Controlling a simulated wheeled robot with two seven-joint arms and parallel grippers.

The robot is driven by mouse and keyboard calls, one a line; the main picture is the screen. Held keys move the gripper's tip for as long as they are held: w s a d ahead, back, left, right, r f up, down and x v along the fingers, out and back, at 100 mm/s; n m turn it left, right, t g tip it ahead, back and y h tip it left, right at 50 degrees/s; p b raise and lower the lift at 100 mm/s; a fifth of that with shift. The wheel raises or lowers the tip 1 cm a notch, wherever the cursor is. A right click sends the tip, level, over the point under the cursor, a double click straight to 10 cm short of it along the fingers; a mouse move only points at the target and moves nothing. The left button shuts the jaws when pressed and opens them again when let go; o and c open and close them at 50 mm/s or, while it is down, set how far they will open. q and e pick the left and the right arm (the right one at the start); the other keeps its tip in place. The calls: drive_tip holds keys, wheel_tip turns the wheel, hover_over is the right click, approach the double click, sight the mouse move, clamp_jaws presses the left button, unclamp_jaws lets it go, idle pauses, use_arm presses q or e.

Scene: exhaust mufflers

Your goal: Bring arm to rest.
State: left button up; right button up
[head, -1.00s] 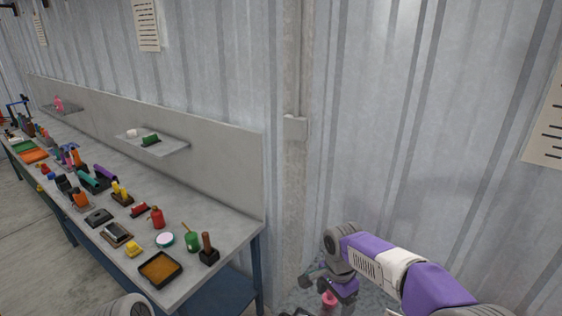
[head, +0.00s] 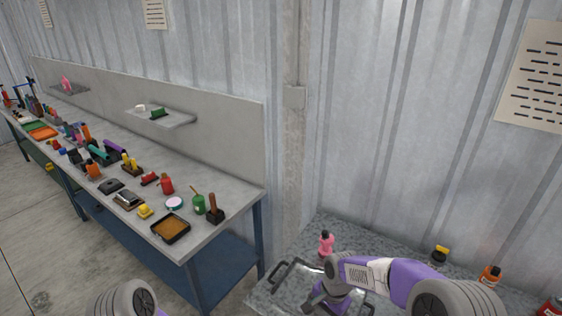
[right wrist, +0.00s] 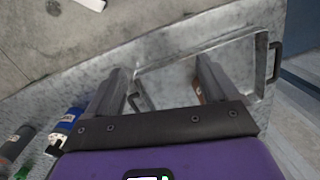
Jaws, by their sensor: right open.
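My right arm (head: 400,280) is purple and grey and comes in from the lower right of the head view. My right gripper (head: 320,295) hangs at the bottom of that view, over or near a metal tray on the speckled counter. In the right wrist view the right gripper (right wrist: 162,68) is open, its two fingers apart with nothing held between them. The tray (right wrist: 240,36) shows beyond and between the fingers; I cannot tell the exact height gap. My left gripper is out of view.
A pink bottle (head: 326,243) stands on the counter (head: 375,243) behind the right gripper. A yellow jar with a black top (head: 440,254), an orange bottle (head: 489,276) and a red can (head: 550,307) stand to the right. A cluttered workbench (head: 235,195) is at left.

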drive_tip(key=s+a+f+n+y+b, duration=0.1)
drive_tip(key=s+f+n+b, duration=0.2)
drive_tip(key=s+f, duration=0.7)
drive_tip(key=s+a+f+n+y+b, duration=0.1)
drive_tip(key=s+f+n+b, duration=0.2)
drive_tip(key=s+f, duration=0.7)
wheel_tip(320, 180, down, 7)
drive_tip(key=shift+s+f+t+y+b, duration=0.2)
drive_tip(key=shift+t+y+b, duration=0.2)
drive_tip(key=shift+b, duration=0.2)
